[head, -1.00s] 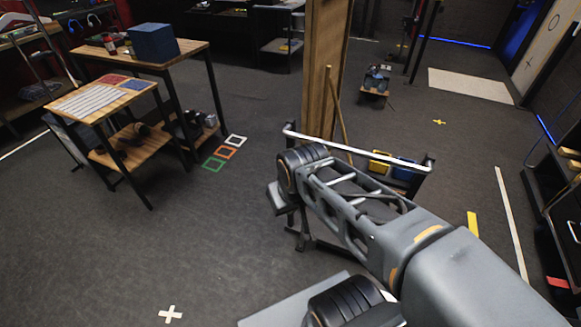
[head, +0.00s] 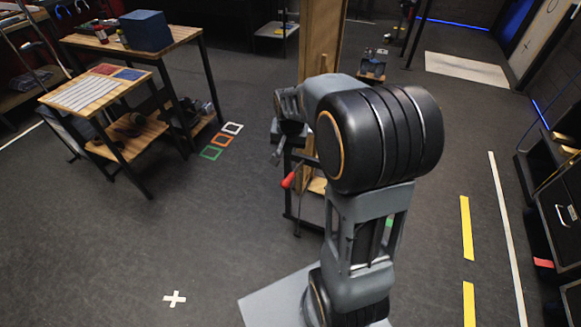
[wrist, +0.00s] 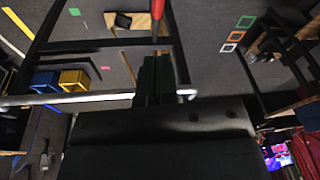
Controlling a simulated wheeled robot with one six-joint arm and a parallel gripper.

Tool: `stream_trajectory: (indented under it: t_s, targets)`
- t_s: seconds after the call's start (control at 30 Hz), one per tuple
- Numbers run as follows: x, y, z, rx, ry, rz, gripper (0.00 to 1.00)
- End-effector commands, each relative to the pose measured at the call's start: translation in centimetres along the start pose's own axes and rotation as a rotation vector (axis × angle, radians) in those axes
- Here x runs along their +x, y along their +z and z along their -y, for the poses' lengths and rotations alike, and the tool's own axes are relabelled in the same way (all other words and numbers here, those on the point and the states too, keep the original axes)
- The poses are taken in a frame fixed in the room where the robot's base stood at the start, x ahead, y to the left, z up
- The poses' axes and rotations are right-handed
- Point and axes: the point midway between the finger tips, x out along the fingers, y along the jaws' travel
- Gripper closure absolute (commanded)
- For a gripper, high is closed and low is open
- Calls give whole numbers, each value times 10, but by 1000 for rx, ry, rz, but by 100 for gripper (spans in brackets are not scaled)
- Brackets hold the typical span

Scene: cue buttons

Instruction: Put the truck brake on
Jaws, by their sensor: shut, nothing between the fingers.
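The truck is a dark-framed cart; its frame (head: 299,222) shows behind my arm in the head view. In the wrist view its pale handle bar (wrist: 90,97) runs across the left and middle. A lever with a red grip (head: 289,180) sticks out to the left, the grip low; I take it for the brake. A red grip (wrist: 157,9) also shows at the top of the wrist view. My gripper (head: 277,157) is shut and empty, just above and left of the red grip in the head view. In the wrist view its fingers (wrist: 154,72) point toward the lever, seemingly apart from it.
A wooden post (head: 320,45) stands behind the truck. Two wooden tables (head: 95,88) stand at the left. The floor (head: 120,240) at front left is clear.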

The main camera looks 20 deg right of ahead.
Motion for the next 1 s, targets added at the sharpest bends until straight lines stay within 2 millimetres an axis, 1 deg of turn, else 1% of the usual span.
stream_trajectory:
  t_s: [0.03,0.1,0.2,0.3,0.43,0.8,0.93,1.0]
  targets:
    - [10,-14,-3,50,11,13,100]
    - [24,-28,-6,107,21,22,100]
    - [40,-42,-10,171,31,29,100]
    - [50,-50,-12,209,36,33,100]
    - [56,-54,-14,229,39,34,100]
    - [58,-54,-14,229,40,36,100]
    - [69,-53,-14,229,40,37,100]
    - [79,-52,-15,228,41,39,100]
